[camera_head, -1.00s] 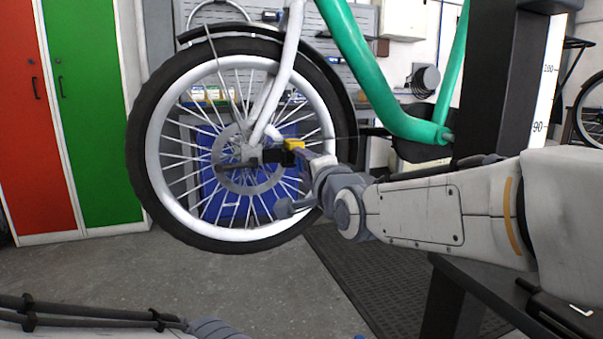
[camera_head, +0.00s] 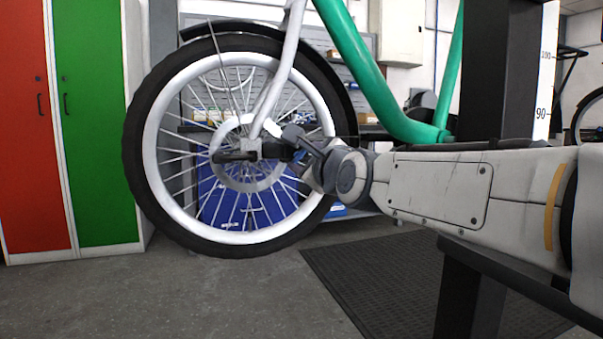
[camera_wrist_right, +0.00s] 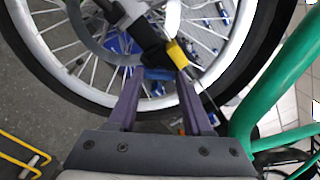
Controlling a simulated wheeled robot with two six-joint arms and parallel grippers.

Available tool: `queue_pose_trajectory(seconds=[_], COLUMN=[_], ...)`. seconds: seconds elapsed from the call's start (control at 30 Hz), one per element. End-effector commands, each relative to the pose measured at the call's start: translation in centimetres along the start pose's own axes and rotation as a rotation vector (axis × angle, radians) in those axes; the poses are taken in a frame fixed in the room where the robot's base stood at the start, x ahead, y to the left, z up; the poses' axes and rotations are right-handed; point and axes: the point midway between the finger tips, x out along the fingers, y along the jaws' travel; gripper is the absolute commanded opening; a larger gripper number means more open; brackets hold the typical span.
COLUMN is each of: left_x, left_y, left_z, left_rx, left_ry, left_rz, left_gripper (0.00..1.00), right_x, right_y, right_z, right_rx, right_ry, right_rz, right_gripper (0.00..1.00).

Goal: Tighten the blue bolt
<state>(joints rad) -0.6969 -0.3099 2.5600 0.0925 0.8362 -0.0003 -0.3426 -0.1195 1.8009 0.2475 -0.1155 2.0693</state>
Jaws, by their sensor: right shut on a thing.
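My right gripper (camera_head: 290,150) reaches in from the right to the hub of the raised front wheel (camera_head: 149,135). The bolt sits beside a black block at the hub, with a yellow piece (camera_wrist_right: 177,52) next to the right fingertip. In the head view the wrist and fingers hide most of the bolt. My left gripper is not in view.
The green bike frame (camera_head: 365,75) and white fork (camera_head: 277,88) rise just above my right arm. A dark stand post (camera_head: 492,70) is at the right. Red and green cabinets (camera_head: 95,130) stand at the left. The floor below the wheel is clear.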

Motion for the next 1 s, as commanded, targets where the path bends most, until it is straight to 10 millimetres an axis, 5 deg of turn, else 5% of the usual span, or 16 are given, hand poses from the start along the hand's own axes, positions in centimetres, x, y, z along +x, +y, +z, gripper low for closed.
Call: queue_pose_trajectory(seconds=[0.3,1.0], left_x=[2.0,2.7], left_y=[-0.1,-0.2], left_z=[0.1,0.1], left_rx=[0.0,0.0], left_ry=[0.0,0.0], left_rz=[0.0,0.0], left_gripper=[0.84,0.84], right_x=[0.0,0.0], right_y=[0.3,0.2], right_z=[-0.2,-0.1], right_rx=[0.305,0.791], right_ry=[0.002,0.003], right_rz=[0.004,0.004], right_gripper=[0.0,0.0])
